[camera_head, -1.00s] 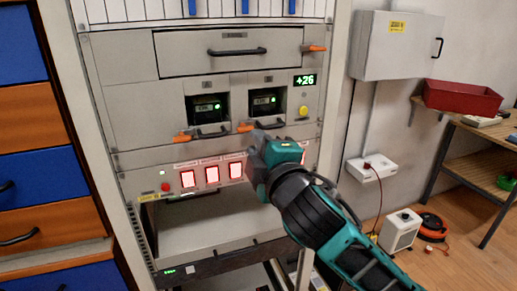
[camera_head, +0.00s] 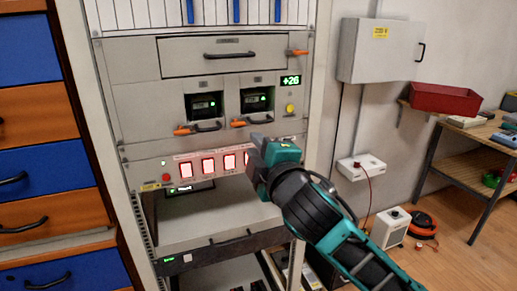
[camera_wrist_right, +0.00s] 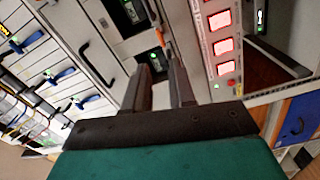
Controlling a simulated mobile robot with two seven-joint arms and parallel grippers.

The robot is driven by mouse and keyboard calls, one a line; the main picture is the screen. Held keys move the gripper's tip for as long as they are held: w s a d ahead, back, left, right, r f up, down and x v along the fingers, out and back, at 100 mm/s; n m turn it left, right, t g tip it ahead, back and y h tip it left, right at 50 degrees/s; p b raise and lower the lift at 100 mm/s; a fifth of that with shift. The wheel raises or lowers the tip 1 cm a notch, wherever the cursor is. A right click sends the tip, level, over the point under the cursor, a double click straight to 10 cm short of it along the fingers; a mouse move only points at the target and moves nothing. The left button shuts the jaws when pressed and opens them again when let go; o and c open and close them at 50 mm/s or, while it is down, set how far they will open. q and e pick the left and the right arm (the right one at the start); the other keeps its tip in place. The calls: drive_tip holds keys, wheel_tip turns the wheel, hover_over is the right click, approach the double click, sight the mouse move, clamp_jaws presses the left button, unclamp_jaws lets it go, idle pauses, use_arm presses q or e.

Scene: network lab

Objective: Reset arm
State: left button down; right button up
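My right arm reaches in from the lower right in the head view. Its teal and black gripper (camera_head: 258,165) is in front of the rack, right of the row of red-lit switches (camera_head: 208,166). In the right wrist view the two dark fingers (camera_wrist_right: 160,72) stand apart, with rack front and an orange lever (camera_wrist_right: 166,42) visible beyond the gap. Nothing shows held between them. In the head view the fingertips are partly hidden by the gripper body. My left gripper is not in view.
The rack (camera_head: 150,95) holds a drawer (camera_head: 228,56), two bays with orange levers (camera_head: 238,123) and a green "+26" display (camera_head: 291,81). A pull-out shelf (camera_head: 205,227) sits below the switches. A wall cabinet (camera_head: 380,50) and a workbench with a red bin (camera_head: 445,98) stand right.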

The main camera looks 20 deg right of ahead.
wheel_tip(320, 180, down, 12)
drive_tip(key=s+m+g+y, duration=0.1)
drive_tip(key=s+m+g, duration=0.1)
drive_tip(key=m, duration=0.1)
drive_tip(key=s+f+m+g, duration=0.2)
drive_tip(key=s+f+m, duration=0.3)
drive_tip(key=s+f, duration=0.5)
drive_tip(key=s+d+f+m+g, duration=0.1)
drive_tip(key=s+f+m+g, duration=0.2)
drive_tip(key=s+f, duration=0.7)
wheel_tip(320, 180, down, 6)
drive_tip(key=m, duration=0.2)
drive_tip(key=shift+d+r+m, duration=0.25)
drive_tip(key=shift+d+m, duration=0.05)
